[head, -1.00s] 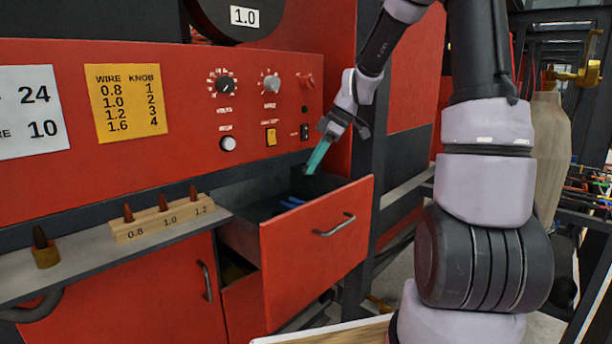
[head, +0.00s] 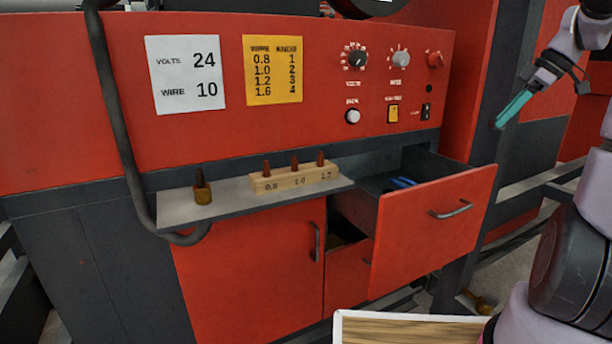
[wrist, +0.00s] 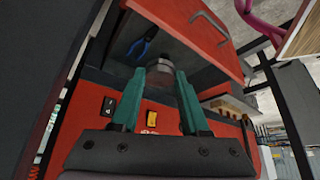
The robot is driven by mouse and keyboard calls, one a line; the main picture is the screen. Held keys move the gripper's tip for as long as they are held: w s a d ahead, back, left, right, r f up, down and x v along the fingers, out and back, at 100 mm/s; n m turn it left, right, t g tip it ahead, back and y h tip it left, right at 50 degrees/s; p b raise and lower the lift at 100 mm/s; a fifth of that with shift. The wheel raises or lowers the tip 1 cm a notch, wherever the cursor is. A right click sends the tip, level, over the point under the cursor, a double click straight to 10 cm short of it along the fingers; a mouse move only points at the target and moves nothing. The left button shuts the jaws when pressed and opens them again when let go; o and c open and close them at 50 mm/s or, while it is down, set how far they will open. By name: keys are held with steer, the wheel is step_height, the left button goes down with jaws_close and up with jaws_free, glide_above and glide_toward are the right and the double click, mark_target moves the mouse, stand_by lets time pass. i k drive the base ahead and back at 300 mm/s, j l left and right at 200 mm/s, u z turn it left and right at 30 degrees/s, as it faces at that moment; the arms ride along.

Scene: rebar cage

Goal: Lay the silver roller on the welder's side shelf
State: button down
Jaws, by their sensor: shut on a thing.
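The silver roller (wrist: 161,66) shows in the wrist view as a short metallic cylinder between the teal fingertips. My gripper (wrist: 160,78) is shut on it. In the head view my gripper (head: 510,110) is at the upper right, above and right of the open drawer, and the roller cannot be made out there. The welder's side shelf (head: 228,200) is a grey ledge along the red front, left of the drawer. It carries a wooden block (head: 294,178) with several copper tips and a brass piece (head: 202,194) near its left end.
The open red drawer (head: 430,225) juts out right of the shelf; blue-handled pliers (wrist: 139,46) lie in it. A dark hose (head: 125,150) loops by the shelf's left end. Bare shelf shows between the brass piece and block. A wood-topped surface (head: 410,329) is at the bottom.

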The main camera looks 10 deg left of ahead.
mark_target(231, 193)
steer(key=k+j+u, duration=0.1)
steer(key=j, duration=0.35)
steer(key=k+j+u, duration=0.1)
steer(key=j, duration=0.35)
steer(key=k+j, duration=0.2)
steer(key=j, duration=0.25)
steer(key=k+j+u, duration=0.15)
steer(key=j, duration=0.3)
steer(key=j+u, duration=0.1)
steer(key=j, duration=0.35)
